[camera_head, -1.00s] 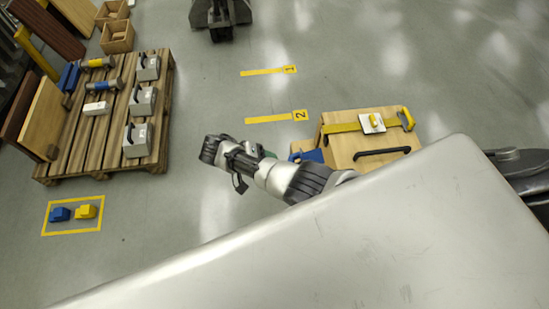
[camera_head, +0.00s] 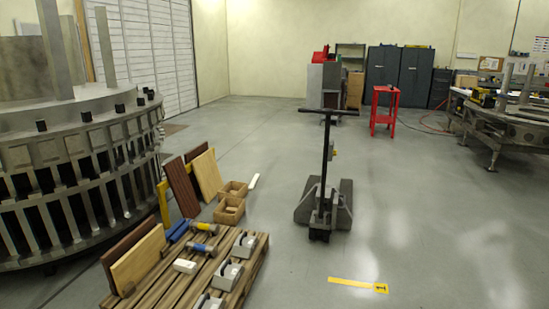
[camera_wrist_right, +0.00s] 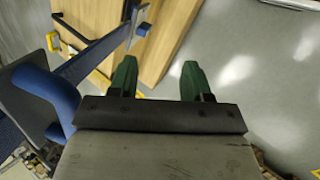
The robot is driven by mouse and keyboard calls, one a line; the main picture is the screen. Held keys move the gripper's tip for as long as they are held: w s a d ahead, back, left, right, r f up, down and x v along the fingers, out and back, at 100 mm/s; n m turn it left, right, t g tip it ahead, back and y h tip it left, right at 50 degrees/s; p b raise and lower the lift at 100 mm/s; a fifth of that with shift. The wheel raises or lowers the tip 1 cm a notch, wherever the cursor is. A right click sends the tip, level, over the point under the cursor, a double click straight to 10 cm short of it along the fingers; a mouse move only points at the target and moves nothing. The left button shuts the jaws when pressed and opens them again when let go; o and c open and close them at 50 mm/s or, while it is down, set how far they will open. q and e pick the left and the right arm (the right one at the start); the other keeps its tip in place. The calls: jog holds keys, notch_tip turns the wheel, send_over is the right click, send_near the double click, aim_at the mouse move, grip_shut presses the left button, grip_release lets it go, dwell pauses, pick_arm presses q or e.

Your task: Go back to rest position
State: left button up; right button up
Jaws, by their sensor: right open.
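My right gripper (camera_wrist_right: 158,82) shows in the right wrist view with its two green fingertips apart and nothing between them. Grey floor lies beyond the fingers on the right, and a wooden box or panel (camera_wrist_right: 170,40) lies beyond them on the left. A blue bar (camera_wrist_right: 100,50) and a blue curved part (camera_wrist_right: 50,92) show to the left of the fingers. Neither gripper shows in the head view now, so the left gripper is out of sight.
A wooden pallet (camera_head: 165,292) with grey handled blocks stands at lower left of the head view. A pallet jack (camera_head: 323,205) stands mid-floor. A large round metal structure (camera_head: 75,170) fills the left. A red stand (camera_head: 385,110) is farther back. Floor at right is open.

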jog(key=s+d+f+n+t+y, duration=0.1)
jog(key=s+d+f+y, duration=0.1)
jog(key=s+f, duration=0.3)
jog(key=s+d+f+t+y, duration=0.1)
jog(key=s+f, duration=0.4)
jog(key=s, duration=0.9)
jog(key=s+d+f+n+t+y, duration=0.1)
jog(key=s+d+f+y, duration=0.2)
jog(key=s, duration=0.6)
jog(key=shift+s+d+f+n, duration=0.3)
jog(key=shift+s+d+f, duration=0.1)
jog(key=shift+d+f, duration=0.45)
jog(key=shift+a, duration=0.1)
jog(key=shift+c, duration=0.6)
